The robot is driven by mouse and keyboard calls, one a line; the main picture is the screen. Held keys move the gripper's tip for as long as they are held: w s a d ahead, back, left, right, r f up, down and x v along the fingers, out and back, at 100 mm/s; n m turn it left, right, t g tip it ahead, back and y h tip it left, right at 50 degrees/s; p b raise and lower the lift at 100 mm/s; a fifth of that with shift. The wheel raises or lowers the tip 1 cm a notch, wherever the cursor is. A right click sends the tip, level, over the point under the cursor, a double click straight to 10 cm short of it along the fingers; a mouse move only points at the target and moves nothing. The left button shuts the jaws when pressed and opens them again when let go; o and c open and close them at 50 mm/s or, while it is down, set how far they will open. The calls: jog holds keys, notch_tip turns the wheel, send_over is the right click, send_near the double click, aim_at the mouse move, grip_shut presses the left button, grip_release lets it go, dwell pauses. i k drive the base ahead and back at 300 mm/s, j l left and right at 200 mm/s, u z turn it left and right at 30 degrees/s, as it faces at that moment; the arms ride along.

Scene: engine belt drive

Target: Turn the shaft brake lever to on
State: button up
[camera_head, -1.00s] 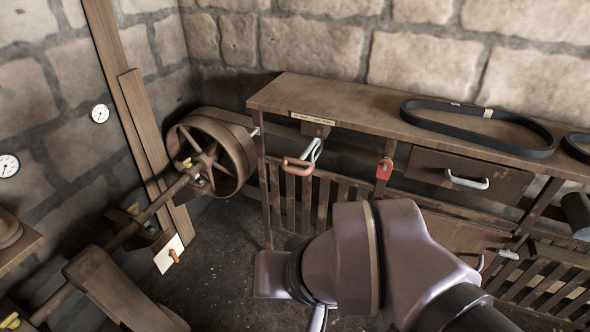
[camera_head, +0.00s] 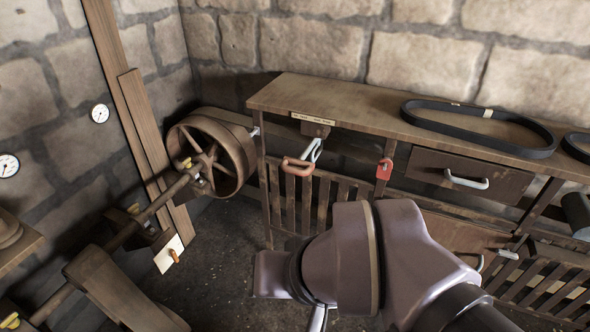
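Which part is the shaft brake lever I cannot tell for sure; the labels are too small to read. A lever with an orange-brown handle (camera_head: 298,167) sticks out at the left end of the bench, beside a pale grey lever (camera_head: 312,150), below a label strip (camera_head: 313,118). A small orange handle (camera_head: 174,256) sits on a white plate (camera_head: 166,253) by the shaft (camera_head: 160,202). A red part (camera_head: 384,169) hangs on the bench front.
A spoked pulley wheel (camera_head: 212,157) stands at the left on the shaft. The wooden bench (camera_head: 350,108) carries a black belt (camera_head: 480,128) and has a drawer with a pale handle (camera_head: 466,181). Dark floor (camera_head: 222,262) lies open between the shaft and bench.

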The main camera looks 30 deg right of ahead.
aim_at(172, 253)
jog(key=i+j+u, duration=0.55)
jog(key=i+u, duration=0.25)
jog(key=i+j+u, duration=0.1)
jog(key=i+u, duration=0.3)
jog(key=i, duration=0.05)
